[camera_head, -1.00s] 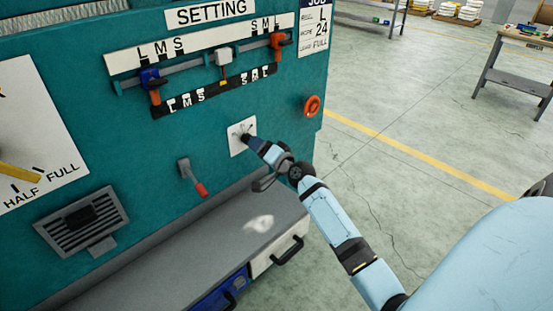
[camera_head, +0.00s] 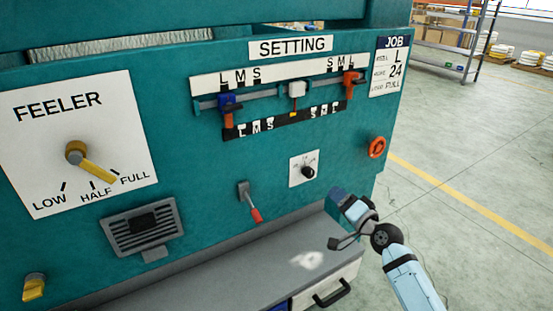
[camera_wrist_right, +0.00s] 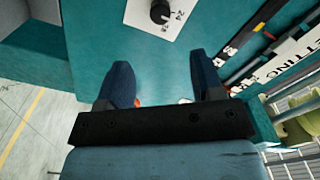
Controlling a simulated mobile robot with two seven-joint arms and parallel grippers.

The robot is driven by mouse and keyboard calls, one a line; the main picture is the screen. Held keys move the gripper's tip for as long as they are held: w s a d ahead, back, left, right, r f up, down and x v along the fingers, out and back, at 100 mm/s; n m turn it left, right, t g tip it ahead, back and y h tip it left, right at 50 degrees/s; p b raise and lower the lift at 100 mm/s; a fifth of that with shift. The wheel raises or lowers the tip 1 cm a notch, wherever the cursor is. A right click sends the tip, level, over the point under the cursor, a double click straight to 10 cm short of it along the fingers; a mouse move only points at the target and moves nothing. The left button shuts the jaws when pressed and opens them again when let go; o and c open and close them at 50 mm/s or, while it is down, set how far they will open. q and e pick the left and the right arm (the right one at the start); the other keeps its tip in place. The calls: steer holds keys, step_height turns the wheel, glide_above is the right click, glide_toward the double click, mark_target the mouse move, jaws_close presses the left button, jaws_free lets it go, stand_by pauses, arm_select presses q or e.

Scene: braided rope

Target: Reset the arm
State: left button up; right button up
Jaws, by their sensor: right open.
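My right arm comes in from the lower right in the head view. Its gripper (camera_head: 341,196) is in front of the teal machine panel (camera_head: 200,175), below and to the right of a small black knob (camera_head: 308,172) on a white plate. In the right wrist view the two dark blue fingers of the gripper (camera_wrist_right: 163,75) stand apart with nothing between them. The black knob (camera_wrist_right: 160,12) shows beyond them, apart from the fingers. My left gripper is not in view.
A grey ledge (camera_head: 245,270) juts out below the panel. Open floor (camera_head: 470,190) lies to the right.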

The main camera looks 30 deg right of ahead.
steer(key=s+a+f+n+g+y+p, duration=0.1)
steer(key=s+a+f+n+g+p, duration=0.2)
steer(key=s+a, duration=0.9)
steer(key=s+a+f+n+g+y+p, duration=0.1)
steer(key=s+a+f+n+g+p, duration=0.3)
steer(key=s+a+f+n, duration=0.6)
steer(key=s+a+f+p, duration=0.1)
steer(key=s+a, duration=0.1)
steer(key=shift+s+a+f, duration=0.2)
steer(key=shift+a+f, duration=0.1)
